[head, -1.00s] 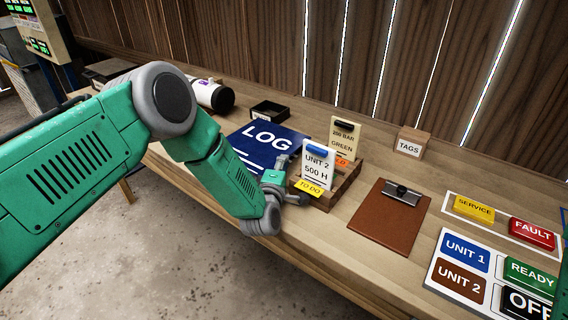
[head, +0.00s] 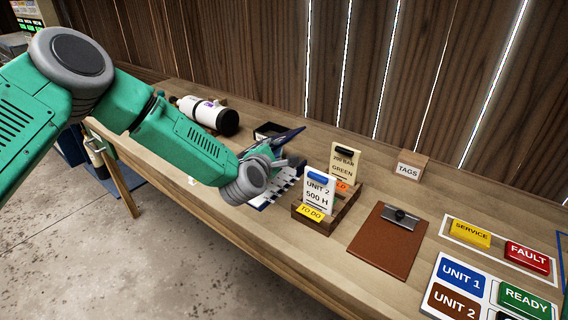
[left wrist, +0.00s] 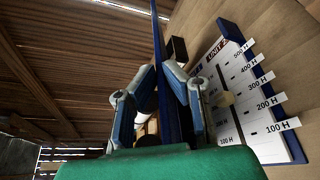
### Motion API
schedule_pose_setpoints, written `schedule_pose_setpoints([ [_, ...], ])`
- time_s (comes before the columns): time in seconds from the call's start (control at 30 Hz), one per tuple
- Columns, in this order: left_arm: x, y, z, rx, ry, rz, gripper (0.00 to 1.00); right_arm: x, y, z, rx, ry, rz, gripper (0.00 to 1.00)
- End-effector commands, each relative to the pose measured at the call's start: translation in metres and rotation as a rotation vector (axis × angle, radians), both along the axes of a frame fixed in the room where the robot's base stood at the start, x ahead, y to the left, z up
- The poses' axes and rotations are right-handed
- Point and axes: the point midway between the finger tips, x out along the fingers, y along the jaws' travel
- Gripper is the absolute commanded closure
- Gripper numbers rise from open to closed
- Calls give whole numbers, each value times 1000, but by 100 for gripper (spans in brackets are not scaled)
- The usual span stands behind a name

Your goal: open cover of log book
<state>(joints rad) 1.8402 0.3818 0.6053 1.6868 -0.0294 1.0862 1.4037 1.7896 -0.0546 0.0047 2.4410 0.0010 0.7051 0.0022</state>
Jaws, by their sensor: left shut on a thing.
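The log book lies on the workbench with its blue cover (head: 284,138) lifted and tilted up. Its white inside page (head: 284,184) is partly exposed beneath, and much of the book is hidden behind my arm. My left gripper (head: 280,160) is shut on the cover. In the left wrist view, the cover shows edge-on as a dark blue strip (left wrist: 158,42) between the fingers of my left gripper (left wrist: 160,82). The open page (left wrist: 238,95) with several hour labels from 100 H to 500 H shows at right. My right gripper is not in view.
A wooden tray (head: 318,225) with cards stands just right of the book. A brown clipboard (head: 380,245) and coloured label panels lie further right.

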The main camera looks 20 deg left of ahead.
Motion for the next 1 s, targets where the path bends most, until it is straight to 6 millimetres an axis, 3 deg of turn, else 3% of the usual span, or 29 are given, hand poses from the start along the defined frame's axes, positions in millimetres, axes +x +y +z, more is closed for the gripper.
schedule_pose_setpoints([
  [0.03,2,12,8,-42,17,12,100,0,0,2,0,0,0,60],
  [0.5,27,79,70,-464,169,12,100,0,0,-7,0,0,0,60],
  [0.77,44,126,91,-695,256,13,100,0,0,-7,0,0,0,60],
  [1.0,59,168,98,-893,331,14,100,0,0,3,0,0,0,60],
])
